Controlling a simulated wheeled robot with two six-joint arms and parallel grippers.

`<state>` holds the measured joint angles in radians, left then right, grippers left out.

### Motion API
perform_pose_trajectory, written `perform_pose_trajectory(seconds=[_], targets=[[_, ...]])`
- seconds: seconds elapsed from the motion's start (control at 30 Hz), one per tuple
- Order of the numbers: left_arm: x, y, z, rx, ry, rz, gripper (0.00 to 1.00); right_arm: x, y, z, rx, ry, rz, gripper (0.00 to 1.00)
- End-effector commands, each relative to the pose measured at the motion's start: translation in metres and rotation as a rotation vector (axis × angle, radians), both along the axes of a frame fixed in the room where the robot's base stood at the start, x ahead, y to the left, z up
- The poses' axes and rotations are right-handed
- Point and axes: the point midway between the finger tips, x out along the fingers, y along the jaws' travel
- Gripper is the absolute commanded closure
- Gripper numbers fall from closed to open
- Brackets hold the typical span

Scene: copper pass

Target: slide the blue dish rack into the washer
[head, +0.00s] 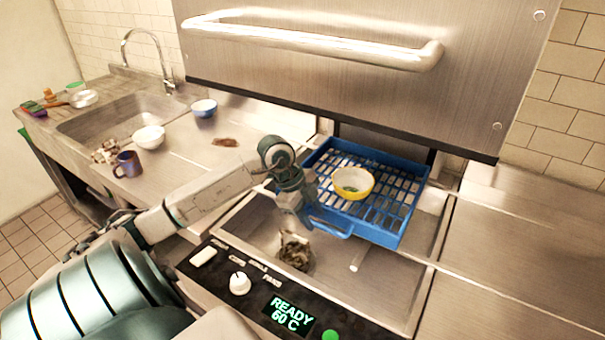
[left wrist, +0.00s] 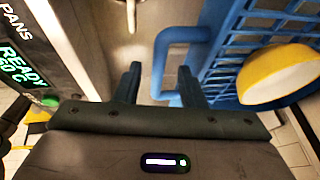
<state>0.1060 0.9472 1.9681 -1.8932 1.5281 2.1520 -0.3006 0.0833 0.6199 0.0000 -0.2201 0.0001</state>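The blue dish rack (head: 395,222) sits on the steel bed under the raised washer hood (head: 340,100), its front part out in front of the hood. A yellow bowl (head: 353,183) with a pale inside stands in it. The rack's blue front handle (head: 332,229) faces me. My left gripper (head: 303,222) is beside the handle. In the left wrist view its two fingers (left wrist: 160,85) are apart, and the handle's bar (left wrist: 158,62) shows in the gap between them. I cannot tell whether they touch it. My right gripper is not in view.
A control panel (head: 285,296) reading READY 60 C runs along the front. A brown food scrap (head: 295,250) lies on the bed before the rack. A mug (head: 128,164) and bowls (head: 149,137) stand by the sink at left. The right counter (head: 520,250) is clear.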

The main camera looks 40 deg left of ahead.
Motion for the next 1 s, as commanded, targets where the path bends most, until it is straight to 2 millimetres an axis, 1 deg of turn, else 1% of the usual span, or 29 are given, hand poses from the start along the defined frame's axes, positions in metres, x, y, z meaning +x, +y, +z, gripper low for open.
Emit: perform_pose_trajectory(seconds=[0.3,0.57,0.77,1.0], targets=[[-0.011,0.015,0.037,0.008,-0.001,-0.001,0.64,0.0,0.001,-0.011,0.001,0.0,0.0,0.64],[-0.019,0.024,0.063,0.008,0.001,0.0,0.64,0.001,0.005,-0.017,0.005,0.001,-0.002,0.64],[-0.023,0.03,0.074,0.006,0.0,-0.002,0.64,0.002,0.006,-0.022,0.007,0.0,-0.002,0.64],[-0.025,0.032,0.084,0.003,0.0,-0.001,0.64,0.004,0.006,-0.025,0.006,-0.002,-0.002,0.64]])
